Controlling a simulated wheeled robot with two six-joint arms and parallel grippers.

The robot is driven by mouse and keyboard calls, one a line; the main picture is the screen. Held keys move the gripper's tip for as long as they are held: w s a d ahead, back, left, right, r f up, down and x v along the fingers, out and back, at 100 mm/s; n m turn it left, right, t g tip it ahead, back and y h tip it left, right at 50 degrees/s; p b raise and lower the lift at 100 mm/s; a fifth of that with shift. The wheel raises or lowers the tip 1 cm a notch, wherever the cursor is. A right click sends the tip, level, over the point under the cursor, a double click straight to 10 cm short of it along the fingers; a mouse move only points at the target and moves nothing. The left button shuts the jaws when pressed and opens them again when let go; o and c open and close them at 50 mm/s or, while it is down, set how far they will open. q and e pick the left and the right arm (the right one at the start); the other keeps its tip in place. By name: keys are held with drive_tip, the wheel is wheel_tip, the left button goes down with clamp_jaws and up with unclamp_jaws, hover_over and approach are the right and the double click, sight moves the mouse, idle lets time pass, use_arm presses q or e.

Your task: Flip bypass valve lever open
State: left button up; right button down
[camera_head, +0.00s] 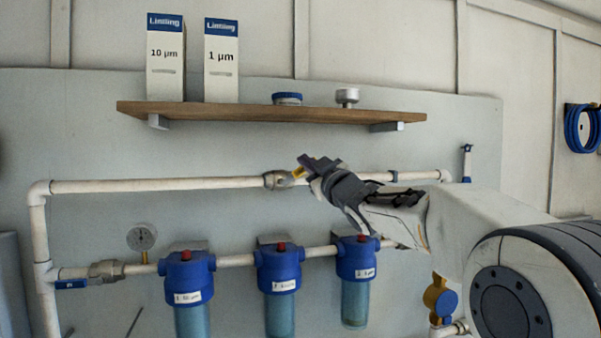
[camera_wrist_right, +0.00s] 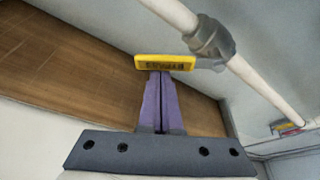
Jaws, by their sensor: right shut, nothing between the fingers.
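The bypass valve (camera_head: 276,180) is a grey fitting on the upper white pipe in the head view. It also shows in the wrist view (camera_wrist_right: 212,40). Its yellow lever (camera_wrist_right: 165,62) carries dark lettering and sticks out from the valve at an angle to the pipe. In the head view only a small part of the lever (camera_head: 298,172) shows beside my gripper. My right gripper (camera_head: 308,163) is shut and empty, with its fingertips (camera_wrist_right: 160,74) right at the lever's edge. I cannot tell whether they touch it. My left gripper is out of view.
A wooden shelf (camera_head: 270,112) with two filter boxes (camera_head: 165,60) is above the pipe. Blue-topped filter housings (camera_head: 280,268), a gauge (camera_head: 141,237) and a blue-handled valve (camera_head: 71,284) are below. A blue hose coil (camera_head: 573,128) hangs at the right.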

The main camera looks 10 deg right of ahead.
drive_tip(key=shift+w+d+f+m+t+h+b, duration=0.1)
drive_tip(key=shift+d+f+m+t+h+b, duration=0.15)
drive_tip(key=shift+f+m+h+b, duration=0.6)
drive_tip(key=shift+d+f+m+t+h+b, duration=0.15)
drive_tip(key=shift+d+f+m+b, duration=0.2)
drive_tip(key=shift+m+b, duration=0.95)
drive_tip(key=shift+w+d+f+m+t+h+b, duration=0.15)
drive_tip(key=shift+d+f+m+h+b, duration=0.35)
drive_tip(key=shift+m+b, duration=0.6)
drive_tip(key=shift+s+a+f, duration=0.1)
drive_tip(key=shift+a, duration=0.1)
wheel_tip(320, 180, up, 4)
drive_tip(key=p, duration=0.4)
drive_tip(key=b+v, duration=0.5)
drive_tip(key=v, duration=0.5)
drive_tip(key=shift+a, duration=0.15)
